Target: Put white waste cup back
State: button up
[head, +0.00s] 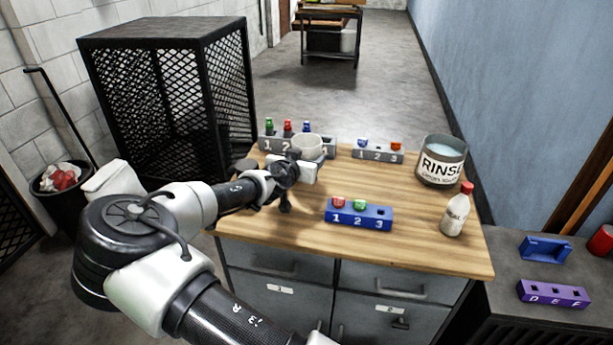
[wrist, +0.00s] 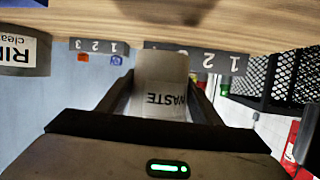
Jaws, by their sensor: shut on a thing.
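The white waste cup (head: 306,146) is held upright in front of the long grey rack near the back of the wooden table (head: 425,248). My gripper (head: 296,165) is shut on it from the near side. In the wrist view, which is upside down, the cup (wrist: 160,78) with its "WASTE" label sits between the two dark fingers. I cannot tell whether its base touches the table.
The long grey rack (head: 268,145) holds small coloured pieces. A second grey rack (head: 377,152), the rinse container (head: 441,166), a white bottle (head: 455,214) and a blue rack (head: 358,216) stand on the table. Bare wood lies at the front right.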

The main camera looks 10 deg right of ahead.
jog(key=shift+f, duration=2.35)
jog(key=shift+f+b, duration=0.15)
jog(key=shift+b, duration=0.25)
jog(key=o, duration=1.3)
jog(key=shift+c, duration=0.2)
jog(key=shift+r, duration=0.2)
jog(key=p+v, duration=0.1)
jog(key=v, duration=1.1)
jog(key=shift+s, duration=0.1)
jog(key=shift+f, duration=0.1)
